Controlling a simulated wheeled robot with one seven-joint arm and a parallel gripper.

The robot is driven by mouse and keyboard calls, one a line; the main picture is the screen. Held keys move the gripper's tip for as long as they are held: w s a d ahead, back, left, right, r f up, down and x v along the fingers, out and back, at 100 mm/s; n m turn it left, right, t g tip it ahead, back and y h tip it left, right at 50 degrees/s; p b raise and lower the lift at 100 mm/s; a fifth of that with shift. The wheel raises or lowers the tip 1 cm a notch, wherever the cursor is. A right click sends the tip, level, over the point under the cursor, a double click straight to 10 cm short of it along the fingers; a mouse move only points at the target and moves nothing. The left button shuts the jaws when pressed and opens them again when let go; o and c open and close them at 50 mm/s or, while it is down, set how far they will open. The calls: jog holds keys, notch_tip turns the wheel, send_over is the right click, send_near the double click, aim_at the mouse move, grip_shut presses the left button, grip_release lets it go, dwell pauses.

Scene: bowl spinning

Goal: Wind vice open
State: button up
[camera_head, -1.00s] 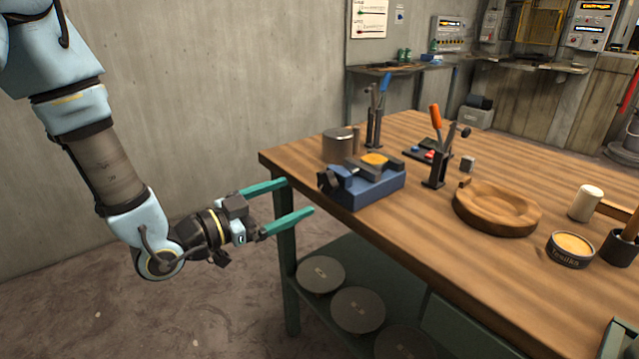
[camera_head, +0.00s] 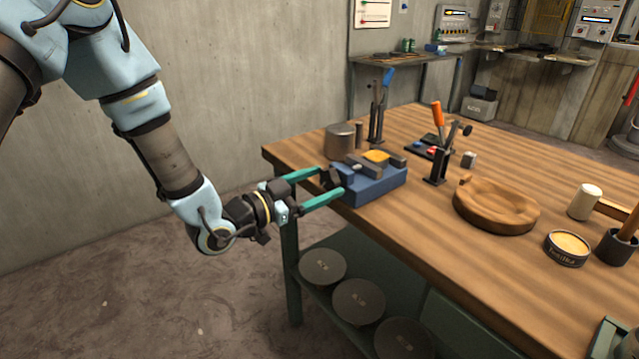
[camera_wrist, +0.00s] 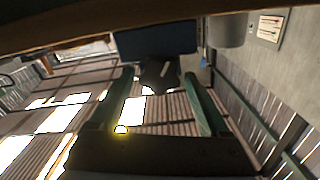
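The blue vice (camera_head: 372,182) sits at the left front corner of the wooden workbench, with something yellow (camera_head: 377,156) at its jaws. Its dark handle end (camera_head: 332,178) points toward my arm. My gripper (camera_head: 333,183) is open, with its two teal fingers on either side of the dark handle end. In the wrist view, the dark handle part (camera_wrist: 160,75) lies between the fingers (camera_wrist: 163,80), below the blue vice body (camera_wrist: 155,42). I see gaps beside it in that view; I cannot tell whether either finger touches it.
A metal cylinder (camera_head: 340,140) stands just behind the vice. Toggle clamps with blue (camera_head: 387,77) and orange (camera_head: 437,113) handles stand farther back. A round wooden bowl (camera_head: 497,205), a mallet (camera_head: 585,201) and a tin (camera_head: 567,247) lie to the right. The floor left of the bench is clear.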

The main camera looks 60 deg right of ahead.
jog(key=c, duration=1)
jog(key=shift+c, duration=0.2)
